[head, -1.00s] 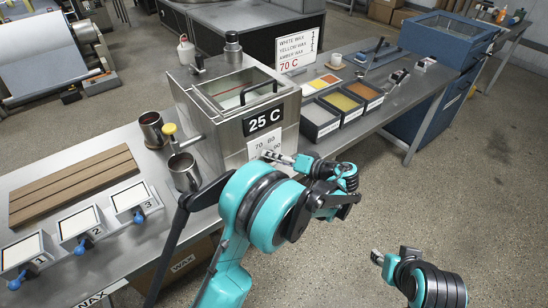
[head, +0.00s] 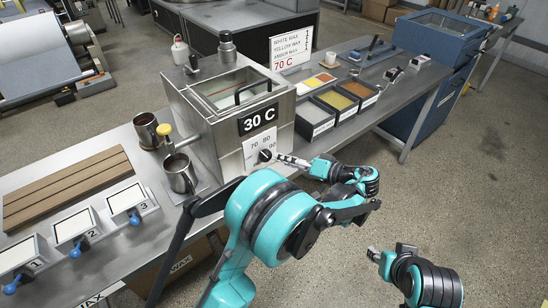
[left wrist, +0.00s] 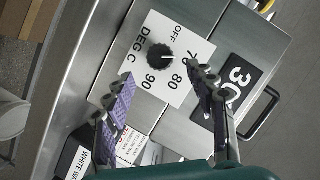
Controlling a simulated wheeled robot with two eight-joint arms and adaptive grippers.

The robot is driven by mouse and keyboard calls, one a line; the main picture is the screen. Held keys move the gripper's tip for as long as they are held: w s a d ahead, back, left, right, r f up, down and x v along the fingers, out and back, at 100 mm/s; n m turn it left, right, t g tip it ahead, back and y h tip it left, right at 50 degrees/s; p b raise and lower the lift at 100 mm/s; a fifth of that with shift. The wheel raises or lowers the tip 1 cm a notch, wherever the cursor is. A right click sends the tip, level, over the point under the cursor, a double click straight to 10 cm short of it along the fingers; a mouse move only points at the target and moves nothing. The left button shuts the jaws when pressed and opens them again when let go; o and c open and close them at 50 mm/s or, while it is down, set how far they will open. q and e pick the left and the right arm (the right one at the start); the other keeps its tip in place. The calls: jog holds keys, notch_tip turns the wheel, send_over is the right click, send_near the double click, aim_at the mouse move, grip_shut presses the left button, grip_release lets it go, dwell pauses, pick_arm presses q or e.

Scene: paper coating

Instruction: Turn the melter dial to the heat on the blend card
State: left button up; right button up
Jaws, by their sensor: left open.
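The melter (head: 205,120) is a steel box on the bench, its display (head: 258,119) reading 30 C. The black dial (head: 265,155) is on the white plate below it. In the left wrist view the dial (left wrist: 160,57) has OFF, 70, 80 and 90 around it; its small white mark seems to face 70. My left gripper (head: 290,160) is open, just right of the dial in the head view. Its spread fingers (left wrist: 155,88) appear apart from the dial. The blend card (head: 291,48) behind the melter shows 70 C in red. My right gripper (head: 374,254) is low at right; its jaws are unclear.
Wax trays (head: 335,100) stand right of the melter. Metal cups (head: 180,173) stand left of it, near a slatted wooden board (head: 68,185) and numbered plates (head: 73,223). The floor (head: 440,190) in front of the bench at right is clear.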

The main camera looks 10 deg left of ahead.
pick_arm(q)
jog(key=v, duration=0.5)
jog(key=shift+s+d, duration=0.1)
jog(key=shift+d, duration=0.05)
jog(key=s+a+r+m+g+h, duration=0.1)
jog(key=s+a+m+h, duration=0.1)
jog(key=s+a+h, duration=0.3)
jog(key=s+a+m+h, duration=0.1)
jog(key=s+a, duration=0.1)
jog(key=a, duration=0.5)
jog(key=s+f+t+h, duration=0.2)
jog(key=s+h, duration=0.6)
jog(key=s, duration=0.7)
jog(key=shift+d+f+m+t, duration=0.2)
jog(key=shift+f+m+t, duration=0.15)
jog(key=shift+f, duration=0.3)
